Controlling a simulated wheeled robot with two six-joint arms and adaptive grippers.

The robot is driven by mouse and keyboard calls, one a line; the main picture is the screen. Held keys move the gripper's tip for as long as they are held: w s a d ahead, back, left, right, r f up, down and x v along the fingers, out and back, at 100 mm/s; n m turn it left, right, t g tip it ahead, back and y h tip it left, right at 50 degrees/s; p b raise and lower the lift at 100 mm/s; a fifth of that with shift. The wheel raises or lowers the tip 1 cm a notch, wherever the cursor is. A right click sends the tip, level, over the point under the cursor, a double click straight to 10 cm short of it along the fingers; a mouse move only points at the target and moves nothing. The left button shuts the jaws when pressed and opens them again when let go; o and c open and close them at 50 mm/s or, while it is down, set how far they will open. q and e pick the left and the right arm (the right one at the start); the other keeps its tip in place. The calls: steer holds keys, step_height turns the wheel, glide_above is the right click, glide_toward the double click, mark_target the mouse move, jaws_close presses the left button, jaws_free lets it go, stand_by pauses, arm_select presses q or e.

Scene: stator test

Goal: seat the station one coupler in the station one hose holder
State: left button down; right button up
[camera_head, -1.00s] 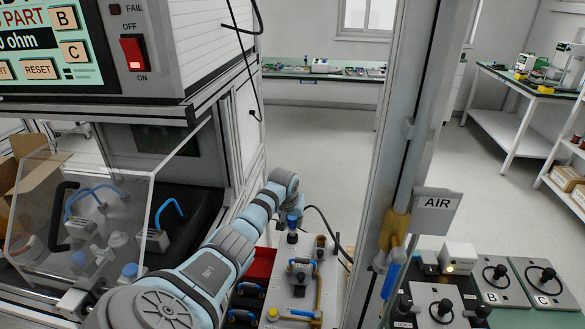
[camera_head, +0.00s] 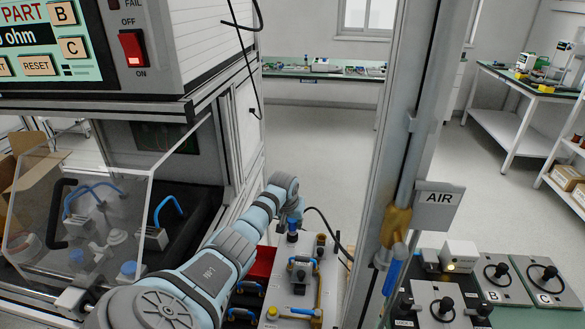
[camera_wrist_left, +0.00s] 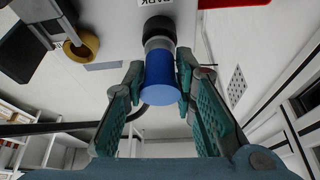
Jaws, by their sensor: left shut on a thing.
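My left gripper (camera_wrist_left: 160,88) has its two green fingers on either side of a blue cylindrical coupler (camera_wrist_left: 159,80) and is shut on it. In the left wrist view a grey collar joins the coupler to a dark round fitting (camera_wrist_left: 158,27) on a pale panel, beside a partly cut-off label. In the head view my left gripper (camera_head: 296,212) is over the blue coupler (camera_head: 292,225), at the back of the grey station top (camera_head: 322,262). I cannot tell for sure which fitting is the station one hose holder. My right gripper is not in view.
A dark hose (camera_head: 325,220) curves beside the coupler. A grey post with a yellow fitting (camera_head: 396,222) and an AIR sign (camera_head: 439,198) stands to the right. A clear guard (camera_head: 75,220) and the tester cabinet (camera_head: 160,55) stand to the left. A red bin (camera_head: 262,264) is beside the station.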

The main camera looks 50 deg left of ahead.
arm_select(q)
steer(key=shift+f, duration=0.3)
steer(key=c, duration=1.2)
jaws_free()
steer(key=shift+c, duration=0.2)
steer(key=v, duration=1.2)
steer(key=shift+s, duration=0.1)
